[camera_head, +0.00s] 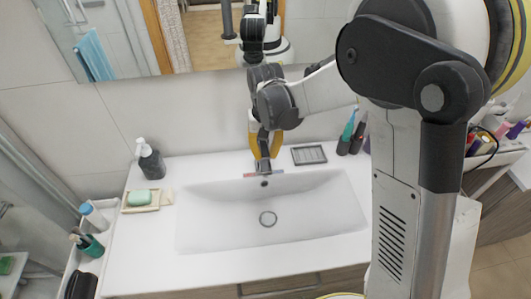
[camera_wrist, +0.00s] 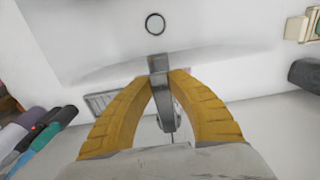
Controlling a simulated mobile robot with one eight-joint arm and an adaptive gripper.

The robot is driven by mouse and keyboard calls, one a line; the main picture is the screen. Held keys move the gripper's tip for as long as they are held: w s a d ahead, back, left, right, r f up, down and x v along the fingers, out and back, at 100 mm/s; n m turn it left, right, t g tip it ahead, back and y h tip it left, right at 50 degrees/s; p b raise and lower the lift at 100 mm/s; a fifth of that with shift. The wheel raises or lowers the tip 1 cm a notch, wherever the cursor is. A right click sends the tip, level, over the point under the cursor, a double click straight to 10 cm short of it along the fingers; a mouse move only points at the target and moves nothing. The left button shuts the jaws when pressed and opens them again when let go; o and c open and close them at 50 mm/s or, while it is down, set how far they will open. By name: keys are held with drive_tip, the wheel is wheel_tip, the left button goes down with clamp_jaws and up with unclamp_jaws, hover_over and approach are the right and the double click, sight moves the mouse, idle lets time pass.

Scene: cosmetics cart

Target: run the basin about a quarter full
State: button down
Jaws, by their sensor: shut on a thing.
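The white basin (camera_head: 215,215) is set in the counter, with a round drain (camera_head: 267,218) in its floor. No water or stream shows in it; the wrist view shows only part of the basin (camera_wrist: 105,35) and the drain ring (camera_wrist: 155,24). The grey metal tap (camera_wrist: 158,64) stands at the basin's back edge. My gripper (camera_head: 264,156) is over it from above, with its yellow fingers on both sides of the tap in the wrist view (camera_wrist: 160,78). It is shut on the tap's upper part; the exact contact is partly hidden.
A dark soap dispenser (camera_head: 151,163) and a soap dish (camera_head: 136,207) with green soap (camera_head: 139,198) stand left of the basin. A mirror hangs behind. The front counter edge is clear.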

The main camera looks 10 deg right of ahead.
drive_tip(key=r+g, duration=0.1)
drive_tip(key=g, duration=0.1)
drive_tip(key=w+r+g, duration=0.1)
drive_tip(key=r+g, duration=0.1)
drive_tip(key=shift+w+r, duration=0.1)
drive_tip(key=c, duration=1.2)
unclamp_jaws()
wheel_tip(320, 180, up, 10)
